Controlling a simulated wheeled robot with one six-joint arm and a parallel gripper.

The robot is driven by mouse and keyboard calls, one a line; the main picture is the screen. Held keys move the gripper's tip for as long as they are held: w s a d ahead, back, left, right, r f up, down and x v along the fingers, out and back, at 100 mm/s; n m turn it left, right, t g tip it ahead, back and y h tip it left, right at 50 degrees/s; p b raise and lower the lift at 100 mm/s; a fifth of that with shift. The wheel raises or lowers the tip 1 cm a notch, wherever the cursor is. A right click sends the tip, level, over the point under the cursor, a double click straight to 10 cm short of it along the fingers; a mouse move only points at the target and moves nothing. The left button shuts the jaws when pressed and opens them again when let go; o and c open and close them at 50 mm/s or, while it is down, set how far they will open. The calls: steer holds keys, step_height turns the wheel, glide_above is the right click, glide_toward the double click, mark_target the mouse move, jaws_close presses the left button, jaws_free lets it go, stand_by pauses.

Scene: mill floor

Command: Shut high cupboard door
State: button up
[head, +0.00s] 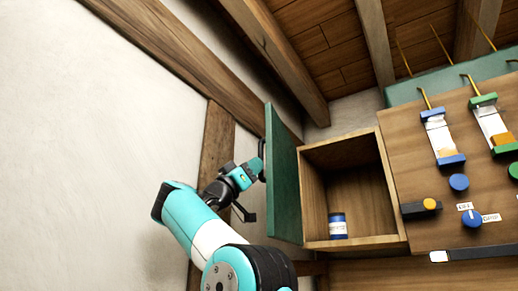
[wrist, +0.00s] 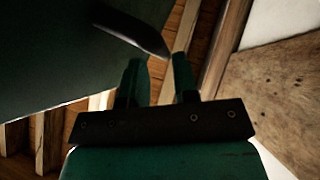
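The high cupboard (head: 393,240) is a wooden box with an open front on the wall. Its green door (head: 284,175) stands wide open at the left side of the opening. A dark curved handle (head: 262,148) is on the door's outer, left-hand face. My gripper (head: 256,167) is on that outer side, close to the handle. In the wrist view my gripper (wrist: 158,75) has its two fingers apart with nothing visible between them. The handle (wrist: 132,30) passes just beyond the fingertips, and the door (wrist: 50,60) fills the upper left. Whether they touch is unclear.
A blue can with a white label (head: 337,226) stands inside the cupboard at the left. A wooden panel (head: 440,205) with knobs and slider-like fittings adjoins it on the right.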

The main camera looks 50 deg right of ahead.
steer(key=shift+p+x, duration=0.7)
steer(key=shift+x, duration=1.1)
steer(key=shift+f, duration=0.1)
jaws_close()
steer(key=shift+s, duration=0.1)
